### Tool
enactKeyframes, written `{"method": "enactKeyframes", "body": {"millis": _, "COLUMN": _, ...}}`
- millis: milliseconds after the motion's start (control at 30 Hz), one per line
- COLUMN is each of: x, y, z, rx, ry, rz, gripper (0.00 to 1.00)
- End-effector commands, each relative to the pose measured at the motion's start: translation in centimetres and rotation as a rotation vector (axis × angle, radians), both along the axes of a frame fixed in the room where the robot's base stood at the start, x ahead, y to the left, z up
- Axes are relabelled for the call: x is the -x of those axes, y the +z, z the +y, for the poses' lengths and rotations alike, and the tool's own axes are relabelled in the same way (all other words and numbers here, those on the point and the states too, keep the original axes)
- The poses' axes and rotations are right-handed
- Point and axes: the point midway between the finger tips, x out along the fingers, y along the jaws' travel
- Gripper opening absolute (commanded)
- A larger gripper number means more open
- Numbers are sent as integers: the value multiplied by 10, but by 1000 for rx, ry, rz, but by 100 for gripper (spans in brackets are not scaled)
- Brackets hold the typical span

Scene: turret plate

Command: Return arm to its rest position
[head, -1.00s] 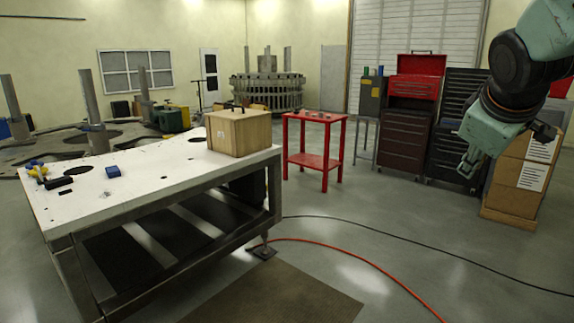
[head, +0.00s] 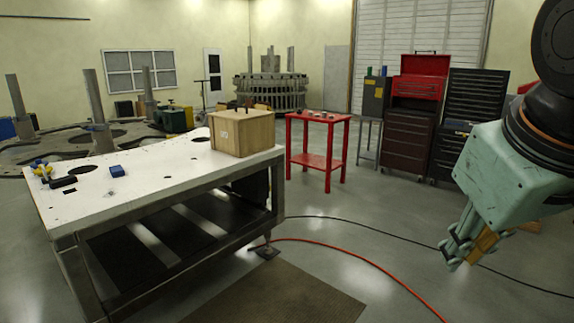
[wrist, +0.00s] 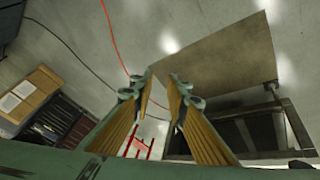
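My arm comes in at the right edge of the head view, with my gripper (head: 462,250) pointing down and to the left over the open floor. It is well to the right of the white workbench and touches nothing. In the wrist view my gripper (wrist: 160,95) shows two fingers with yellowish ribbed pads. The fingers stand apart with a gap between their tips, and nothing is between them.
A red table (head: 318,162) and tool cabinets (head: 408,125) stand behind. A red hose (head: 350,255) and black cable cross the floor.

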Motion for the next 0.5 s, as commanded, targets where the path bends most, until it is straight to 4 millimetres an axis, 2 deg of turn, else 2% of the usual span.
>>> {"method": "enactKeyframes", "body": {"millis": 33, "x": 14, "y": -3, "z": 8, "rx": -20, "ry": -9, "rz": 9, "gripper": 15}}
{"method": "enactKeyframes", "body": {"millis": 300, "x": 82, "y": -25, "z": 42, "rx": -124, "ry": -77, "rz": 71, "gripper": 15}}
{"method": "enactKeyframes", "body": {"millis": 500, "x": 113, "y": -35, "z": 57, "rx": -170, "ry": -107, "rz": 105, "gripper": 15}}
